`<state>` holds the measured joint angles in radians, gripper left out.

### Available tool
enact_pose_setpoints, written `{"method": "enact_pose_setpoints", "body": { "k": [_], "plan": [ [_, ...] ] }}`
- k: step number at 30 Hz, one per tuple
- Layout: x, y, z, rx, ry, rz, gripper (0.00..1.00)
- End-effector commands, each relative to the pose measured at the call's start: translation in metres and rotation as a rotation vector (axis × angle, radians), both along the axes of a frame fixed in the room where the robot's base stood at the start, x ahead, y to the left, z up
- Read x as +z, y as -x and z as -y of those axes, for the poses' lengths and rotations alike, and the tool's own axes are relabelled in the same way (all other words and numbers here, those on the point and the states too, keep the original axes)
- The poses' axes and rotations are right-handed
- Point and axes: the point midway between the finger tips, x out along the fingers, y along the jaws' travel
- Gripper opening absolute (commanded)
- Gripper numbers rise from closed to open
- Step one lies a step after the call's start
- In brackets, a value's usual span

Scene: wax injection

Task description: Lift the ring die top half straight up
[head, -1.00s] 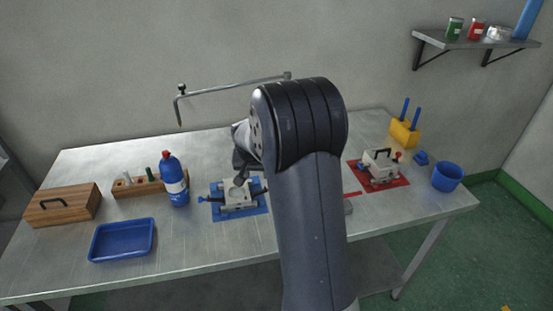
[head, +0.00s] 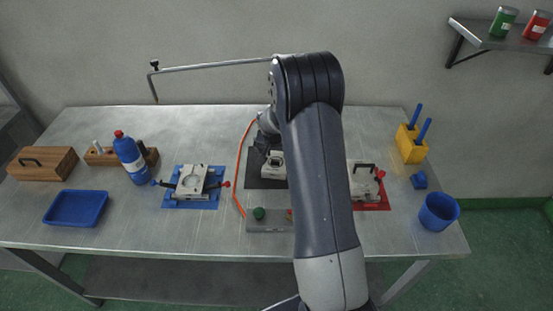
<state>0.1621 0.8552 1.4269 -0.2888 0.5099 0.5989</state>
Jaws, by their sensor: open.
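Two metal dies show, and I cannot tell for certain which is the ring die. One die (head: 192,180) sits on a blue mat (head: 205,204) left of my arm, with a pale top, dark side handles and a red knob at its right. The other die (head: 364,179) sits on a red mat (head: 384,203) right of my arm, with a black handle on top, partly hidden by the arm. My gripper (head: 263,153) is open, between the two dies, close to a pale block (head: 271,168) on a dark mat. Its fingertips are small and partly hidden.
A blue bottle (head: 131,158), a blue tray (head: 76,208) and a wooden box (head: 43,164) stand left. An orange hose (head: 238,170) runs to a grey control box (head: 266,225). A blue cup (head: 438,211) and yellow holder (head: 411,143) stand right. A bent metal arm (head: 210,66) spans the back.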

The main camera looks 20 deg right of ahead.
Motion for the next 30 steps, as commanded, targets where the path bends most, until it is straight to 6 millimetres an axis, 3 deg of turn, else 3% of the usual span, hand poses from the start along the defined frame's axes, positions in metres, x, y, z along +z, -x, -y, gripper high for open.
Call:
{"method": "enact_pose_setpoints", "body": {
  "k": [6, 15, 30],
  "plan": [
    [-0.018, -0.007, 0.003, 0.0, -0.001, -0.001, 1.0],
    [-0.021, -0.008, 0.004, 0.0, 0.0, 0.001, 1.0],
    [-0.021, -0.008, 0.004, 0.0, 0.0, 0.001, 0.6]
  ]
}}
